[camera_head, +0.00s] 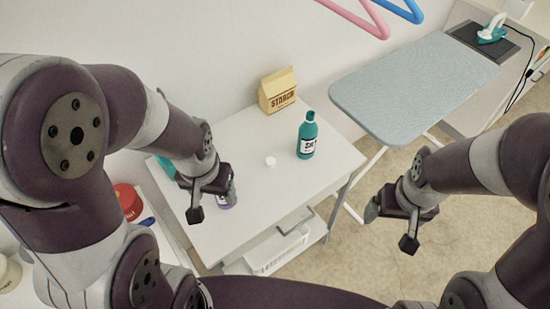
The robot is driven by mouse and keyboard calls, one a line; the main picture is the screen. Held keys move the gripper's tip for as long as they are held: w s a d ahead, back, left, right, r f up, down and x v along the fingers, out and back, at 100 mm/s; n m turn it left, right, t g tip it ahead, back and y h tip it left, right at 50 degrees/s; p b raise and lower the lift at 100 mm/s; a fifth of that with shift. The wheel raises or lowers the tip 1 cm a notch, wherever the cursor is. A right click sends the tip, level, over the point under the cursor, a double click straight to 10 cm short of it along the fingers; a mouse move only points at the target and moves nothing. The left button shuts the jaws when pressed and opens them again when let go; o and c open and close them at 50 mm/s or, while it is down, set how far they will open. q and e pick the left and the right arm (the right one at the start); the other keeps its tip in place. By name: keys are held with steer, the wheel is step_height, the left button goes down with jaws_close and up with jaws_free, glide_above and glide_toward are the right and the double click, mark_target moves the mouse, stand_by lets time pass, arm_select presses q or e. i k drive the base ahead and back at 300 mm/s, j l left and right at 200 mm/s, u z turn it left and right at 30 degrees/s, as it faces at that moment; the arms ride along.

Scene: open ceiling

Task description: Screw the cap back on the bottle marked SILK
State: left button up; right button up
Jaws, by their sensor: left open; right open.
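The teal bottle (307,140) with a white label, partly readable as SILK, stands upright on the white table (255,215), right of its middle. A small white cap (270,161) lies on the table just left of the bottle, apart from it. My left gripper (208,200) is open above the table's left part, left of and nearer than the cap. My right gripper (390,227) is open and empty, off the table's right side above the floor. Both grippers are apart from the bottle and cap.
A yellow STARCH carton (278,91) stands at the table's back. A purple-labelled container (227,198) and a teal item (166,167) are partly hidden by my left arm. An ironing board (415,85) stands at right. The table's centre front is clear.

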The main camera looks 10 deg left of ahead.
mark_target(308, 132)
steer(key=k+l+u, duration=0.1)
steer(key=i+l+u, duration=0.45)
steer(key=l, duration=0.15)
steer(key=i+l+u, duration=0.2)
steer(key=l+u, duration=0.2)
steer(key=l, duration=0.25)
